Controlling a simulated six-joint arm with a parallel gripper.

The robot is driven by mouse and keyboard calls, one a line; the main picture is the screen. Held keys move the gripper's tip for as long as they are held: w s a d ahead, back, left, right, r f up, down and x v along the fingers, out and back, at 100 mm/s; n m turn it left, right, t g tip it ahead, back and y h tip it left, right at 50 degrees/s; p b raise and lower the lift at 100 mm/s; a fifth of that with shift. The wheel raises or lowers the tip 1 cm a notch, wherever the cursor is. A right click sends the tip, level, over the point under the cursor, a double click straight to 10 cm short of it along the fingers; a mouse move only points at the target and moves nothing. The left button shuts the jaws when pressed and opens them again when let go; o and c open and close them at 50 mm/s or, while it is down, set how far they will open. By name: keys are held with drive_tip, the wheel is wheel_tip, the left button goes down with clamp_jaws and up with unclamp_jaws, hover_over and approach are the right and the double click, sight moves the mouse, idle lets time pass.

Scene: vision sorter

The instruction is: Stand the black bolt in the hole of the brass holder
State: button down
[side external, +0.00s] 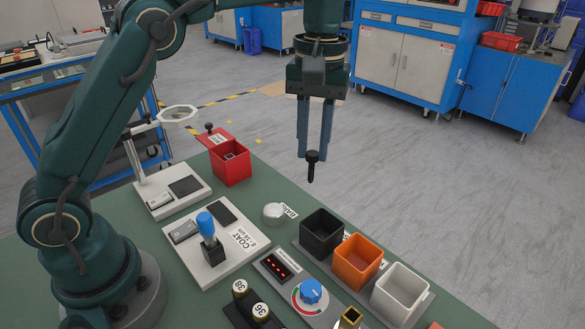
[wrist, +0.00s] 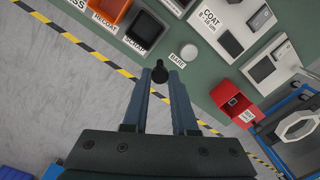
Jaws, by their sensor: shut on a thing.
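My gripper (side external: 314,150) is shut on the black bolt (side external: 311,169), which hangs upright with its head up and its shank pointing down. They are in the air above and behind the bins, past the table's far edge in the side external view. In the wrist view the bolt (wrist: 159,73) shows between the fingertips (wrist: 160,80). The brass holder (side external: 350,318) looks like the square brass piece at the bottom edge of the side external view. It is partly cut off there, and it is not visible in the wrist view.
Black (side external: 321,232), orange (side external: 357,260) and white (side external: 402,292) bins stand in a row. A blue knob panel (side external: 311,292), a coating gauge (side external: 214,245), an open red box (side external: 230,165) and a magnifier stand (side external: 171,185) occupy the green table (side external: 265,187).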

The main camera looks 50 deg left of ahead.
drive_tip(key=s+d+r+m, duration=0.1)
drive_tip(key=s+d+m, duration=0.3)
drive_tip(key=d, duration=0.5)
drive_tip(key=s+d+m, duration=0.3)
drive_tip(key=s+d, duration=0.4)
drive_tip(key=d, duration=0.2)
drive_tip(key=shift+w+d+f, duration=0.1)
drive_tip(key=shift+w+f, duration=0.05)
drive_tip(key=shift+f, duration=1.2)
drive_tip(key=shift+w+f, duration=0.15)
drive_tip(key=shift+f, duration=1.15)
drive_tip(key=shift+f, duration=1.8)
drive_tip(key=shift+c, duration=1.1)
unclamp_jaws()
wheel_tip(320, 180, up, 8)
